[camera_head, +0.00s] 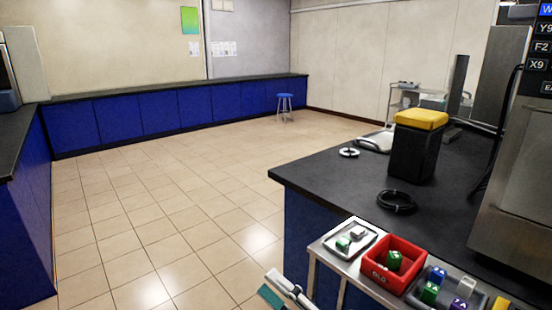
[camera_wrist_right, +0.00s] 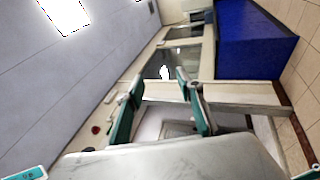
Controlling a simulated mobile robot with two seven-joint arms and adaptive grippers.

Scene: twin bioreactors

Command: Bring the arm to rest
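My right gripper (camera_head: 280,291) shows in part at the bottom edge of the head view, a white link with a teal piece, over the tiled floor and left of the metal cart. In the right wrist view its two teal-padded fingers (camera_wrist_right: 160,84) stand apart with nothing between them. The wrist is turned so that the room appears tilted there. My left gripper is in neither view.
A black counter (camera_head: 325,183) carries a yellow-lidded black bin (camera_head: 416,153) and a black coil (camera_head: 396,208).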

